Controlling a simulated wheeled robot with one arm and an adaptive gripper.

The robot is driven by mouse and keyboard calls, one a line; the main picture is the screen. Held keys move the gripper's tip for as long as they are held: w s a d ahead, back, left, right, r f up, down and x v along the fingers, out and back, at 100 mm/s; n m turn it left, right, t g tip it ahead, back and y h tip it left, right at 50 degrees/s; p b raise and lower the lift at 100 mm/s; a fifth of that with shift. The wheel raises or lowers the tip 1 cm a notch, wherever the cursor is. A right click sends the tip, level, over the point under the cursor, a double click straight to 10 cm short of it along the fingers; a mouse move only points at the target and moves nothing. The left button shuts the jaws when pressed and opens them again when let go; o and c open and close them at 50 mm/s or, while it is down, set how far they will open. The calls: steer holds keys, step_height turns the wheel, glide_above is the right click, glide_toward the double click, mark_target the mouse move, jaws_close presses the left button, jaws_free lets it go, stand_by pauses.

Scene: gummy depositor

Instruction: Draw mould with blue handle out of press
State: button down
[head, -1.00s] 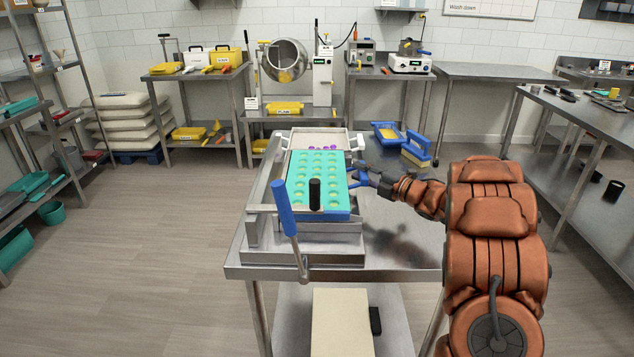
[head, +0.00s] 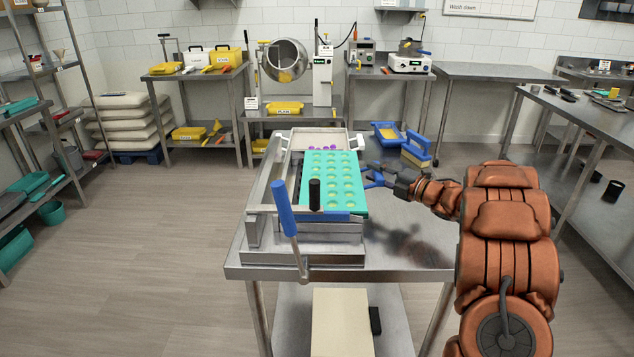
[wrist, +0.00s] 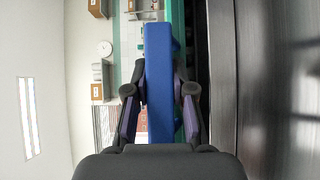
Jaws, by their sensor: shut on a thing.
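The mould is a teal tray (head: 335,181) with rows of round cavities, partly out of the right side of the metal press (head: 262,200) on the steel table. Its blue handle (wrist: 158,85) stands between my gripper's fingers in the wrist view. My gripper (head: 375,175) is shut on that handle at the mould's right side. In the wrist view my gripper (wrist: 160,105) has a finger on each side of the handle. The mould's teal edge shows behind it. The press has a blue-gripped lever (head: 284,208) and a black knob (head: 314,194) at the front.
A pale tray (head: 300,141) with purple pieces stands behind the mould. A blue container (head: 388,134) and a blue-handled tool (head: 416,150) lie at the table's back right. The table's right part (head: 415,240) is bare.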

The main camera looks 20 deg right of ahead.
steer(key=s+d, duration=0.3)
steer(key=d, duration=0.4)
steer(key=shift+r, duration=0.15)
stand_by(0.3)
steer(key=shift+r, duration=0.4)
stand_by(0.4)
steer(key=s+d+p, duration=0.1)
steer(key=s+d, duration=0.3)
steer(key=d, duration=0.6)
steer(key=shift+s+d, duration=0.2)
steer(key=shift+d, duration=0.05)
stand_by(0.5)
